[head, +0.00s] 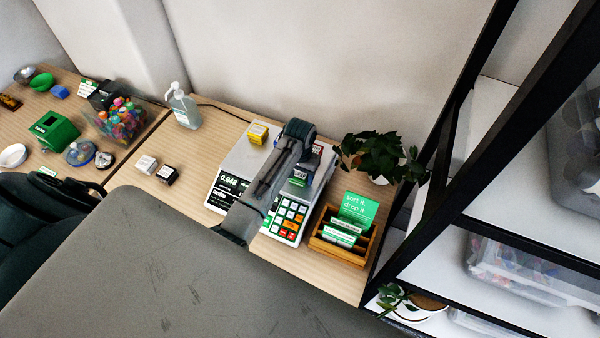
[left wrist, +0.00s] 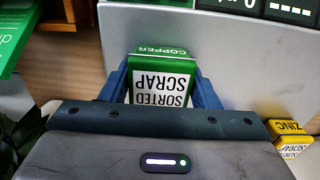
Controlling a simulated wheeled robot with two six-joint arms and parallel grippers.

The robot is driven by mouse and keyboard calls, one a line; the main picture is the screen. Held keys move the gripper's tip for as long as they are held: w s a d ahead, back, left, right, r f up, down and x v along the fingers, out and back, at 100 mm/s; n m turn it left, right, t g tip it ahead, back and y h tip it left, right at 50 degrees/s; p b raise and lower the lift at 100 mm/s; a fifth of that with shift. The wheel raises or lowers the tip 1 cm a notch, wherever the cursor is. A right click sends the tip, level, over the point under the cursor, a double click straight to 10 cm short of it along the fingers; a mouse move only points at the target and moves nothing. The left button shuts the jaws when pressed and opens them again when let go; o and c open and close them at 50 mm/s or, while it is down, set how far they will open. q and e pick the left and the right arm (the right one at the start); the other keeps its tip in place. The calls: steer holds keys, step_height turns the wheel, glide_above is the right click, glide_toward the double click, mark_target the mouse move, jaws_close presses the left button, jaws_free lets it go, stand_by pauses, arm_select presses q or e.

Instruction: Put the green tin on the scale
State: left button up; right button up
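The green tin (left wrist: 163,85), marked COPPER and SORTED SCRAP, is between the blue fingers of my left gripper (left wrist: 165,78) in the left wrist view. The fingers meet its two sides. In the head view the tin (head: 299,177) shows small below my left gripper (head: 306,168), over the right part of the scale (head: 228,168). I cannot tell whether the tin's base touches the grey scale plate (left wrist: 240,60). The scale display reads about 0.948. My right gripper is not in view.
A yellow ZINC tin (head: 258,133) stands on the scale's far side. A wooden card holder (head: 340,247) and a potted plant (head: 378,155) are to the right. A black shelf frame (head: 440,170) stands at right.

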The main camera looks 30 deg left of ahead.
mark_target(300, 172)
arm_select(q)
steer(key=o, duration=0.3)
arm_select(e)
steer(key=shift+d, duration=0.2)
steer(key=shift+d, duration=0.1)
arm_select(q)
steer(key=shift+r, duration=0.5)
step_height(300, 172, up, 8)
steer(key=b, duration=0.3)
steer(key=shift+r+b, duration=0.1)
steer(key=shift+b, duration=0.2)
step_height(300, 172, up, 3)
steer(key=shift+s+r+p, duration=0.1)
steer(key=shift+p, duration=0.85)
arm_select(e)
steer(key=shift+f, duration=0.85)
